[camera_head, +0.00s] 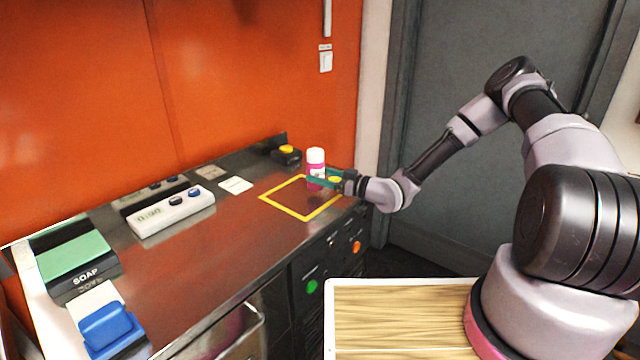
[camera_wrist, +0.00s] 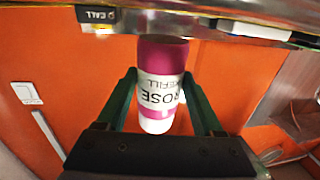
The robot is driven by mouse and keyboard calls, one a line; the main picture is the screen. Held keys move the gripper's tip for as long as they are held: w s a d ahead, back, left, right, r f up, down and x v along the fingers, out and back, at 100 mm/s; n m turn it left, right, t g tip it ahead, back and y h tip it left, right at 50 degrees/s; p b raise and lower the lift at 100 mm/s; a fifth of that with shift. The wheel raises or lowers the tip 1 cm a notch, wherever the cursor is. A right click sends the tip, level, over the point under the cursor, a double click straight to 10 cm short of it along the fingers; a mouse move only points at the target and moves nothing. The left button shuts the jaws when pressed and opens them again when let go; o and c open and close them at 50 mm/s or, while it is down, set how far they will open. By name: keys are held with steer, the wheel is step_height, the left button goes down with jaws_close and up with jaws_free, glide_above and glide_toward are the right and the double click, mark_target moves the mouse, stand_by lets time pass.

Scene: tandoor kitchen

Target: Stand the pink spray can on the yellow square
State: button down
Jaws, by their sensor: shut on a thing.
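The pink spray can (camera_head: 316,157) has a white cap and stands upright in my gripper. In the wrist view the can (camera_wrist: 160,90) shows a white label reading ROSE REFILL. My gripper (camera_head: 320,181) is shut on the can, with a green finger on each side of it in the wrist view (camera_wrist: 161,95). The yellow square (camera_head: 283,209) is an outline on the dark counter. In the head view the can appears over its back right side. I cannot tell whether the can's base touches the counter. The fingers hide part of the can's lower body.
A black box with a yellow button (camera_head: 286,150) stands behind the square. A white card (camera_head: 235,185) and a white timer (camera_head: 172,212) lie to the left. A green SOAP block (camera_head: 75,257) and a blue block (camera_head: 108,325) are nearer. The square's inside looks empty.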

step_height(320, 180, down, 2)
steer(key=shift+f, duration=0.25)
jaws_free()
steer(key=shift+f, duration=0.1)
